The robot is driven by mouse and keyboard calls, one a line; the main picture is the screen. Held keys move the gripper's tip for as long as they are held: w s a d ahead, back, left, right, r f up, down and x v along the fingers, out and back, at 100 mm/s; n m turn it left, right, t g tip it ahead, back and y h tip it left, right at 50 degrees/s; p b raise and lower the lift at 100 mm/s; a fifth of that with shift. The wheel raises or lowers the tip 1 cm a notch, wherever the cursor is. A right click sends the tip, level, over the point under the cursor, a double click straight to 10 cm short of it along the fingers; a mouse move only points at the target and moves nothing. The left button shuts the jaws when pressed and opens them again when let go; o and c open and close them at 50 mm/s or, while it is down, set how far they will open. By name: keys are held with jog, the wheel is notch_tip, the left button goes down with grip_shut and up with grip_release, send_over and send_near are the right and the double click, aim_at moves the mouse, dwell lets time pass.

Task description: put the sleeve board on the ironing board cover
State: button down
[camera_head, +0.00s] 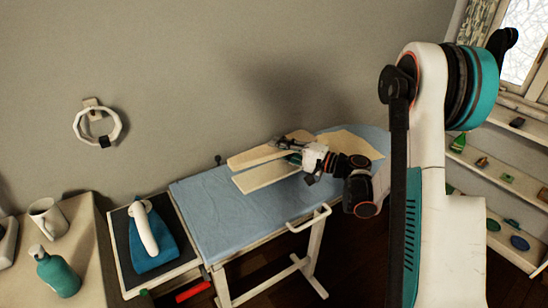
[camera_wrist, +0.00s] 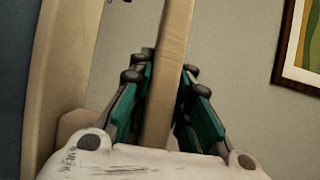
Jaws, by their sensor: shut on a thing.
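The sleeve board (camera_head: 266,174) is cream, with two long flat layers, one above the other. It is over the blue ironing board cover (camera_head: 215,215), near its back middle; I cannot tell whether it touches the cover. My gripper (camera_head: 294,157) reaches in from the right and is shut on the sleeve board's upper layer. In the wrist view my teal fingers (camera_wrist: 163,100) stand on both sides of a narrow beige strip of the sleeve board (camera_wrist: 168,60). Its wider layer is to the left there. My gripper and wrist hide part of the board.
An iron (camera_head: 147,235) stands on a dark rest at the left end. A teal bottle (camera_head: 58,272) and a white mug (camera_head: 47,217) stand on the table at far left. A pale flat piece (camera_head: 358,145) lies at the cover's right end. The cover's front left is clear.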

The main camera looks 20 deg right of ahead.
aim_at(279, 168)
jog(key=shift+f+b, duration=0.3)
jog(key=shift+f, duration=1.05)
jog(key=shift+f, duration=0.1)
jog(key=shift+f, duration=0.15)
jog(key=c, duration=1.5)
grip_release()
jog(key=shift+r, duration=0.2)
jog(key=shift+d+r, duration=0.1)
jog(key=shift+r, duration=0.05)
jog(key=p+v, duration=0.2)
jog(key=v, duration=0.9)
jog(key=shift+s+d, duration=0.25)
jog(key=shift+s, duration=0.05)
